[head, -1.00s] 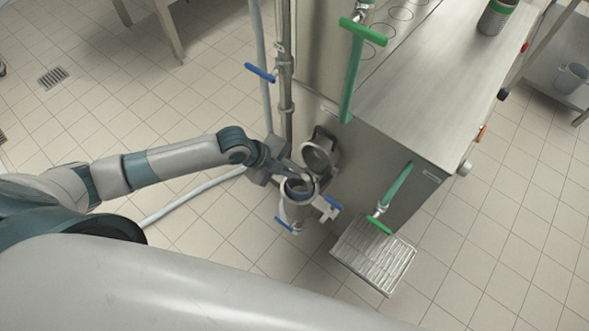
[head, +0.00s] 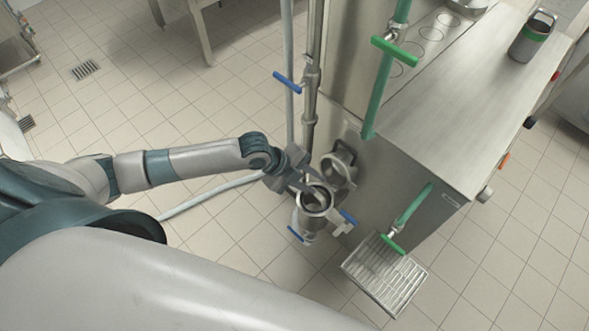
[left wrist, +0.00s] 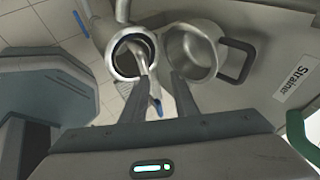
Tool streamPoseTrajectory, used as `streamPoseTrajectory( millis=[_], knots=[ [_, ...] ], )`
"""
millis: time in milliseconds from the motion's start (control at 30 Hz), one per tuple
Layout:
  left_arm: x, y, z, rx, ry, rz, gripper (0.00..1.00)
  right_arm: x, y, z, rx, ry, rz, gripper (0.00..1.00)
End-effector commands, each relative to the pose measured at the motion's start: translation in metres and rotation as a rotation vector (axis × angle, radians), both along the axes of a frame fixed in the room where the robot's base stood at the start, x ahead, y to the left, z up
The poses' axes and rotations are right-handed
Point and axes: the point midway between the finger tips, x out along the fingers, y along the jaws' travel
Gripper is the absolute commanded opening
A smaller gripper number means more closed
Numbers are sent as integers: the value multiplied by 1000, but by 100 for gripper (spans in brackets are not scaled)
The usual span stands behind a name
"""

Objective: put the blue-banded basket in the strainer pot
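The strainer pot (head: 306,222) is a steel cylinder on the front of the machine, with its round lid (head: 338,168) swung open. In the left wrist view the pot's mouth (left wrist: 116,62) is dark inside, and the open lid (left wrist: 195,52) is beside it. A grey inner vessel and a slim grey handle-like piece (left wrist: 142,62) show at the mouth; this seems to be the basket, inside the pot, but no blue band is clear. My left gripper (head: 310,182) is over the pot's rim, its fingers (left wrist: 160,85) apart. My right gripper is out of view.
Green pipes (head: 410,205) and a slatted drain tray (head: 385,275) are to the right. The tiled floor on the left is mostly clear.

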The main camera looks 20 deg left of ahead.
Motion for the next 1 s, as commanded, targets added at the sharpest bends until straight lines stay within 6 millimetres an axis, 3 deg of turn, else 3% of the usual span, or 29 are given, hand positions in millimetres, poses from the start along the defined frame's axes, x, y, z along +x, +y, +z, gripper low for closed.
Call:
streamPoseTrajectory(
  millis=[600,1000],
  knots=[
    [-33,48,77,2,-2,-1,27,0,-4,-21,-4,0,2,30],
    [-41,59,99,-2,0,1,27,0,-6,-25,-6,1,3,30]
  ],
)
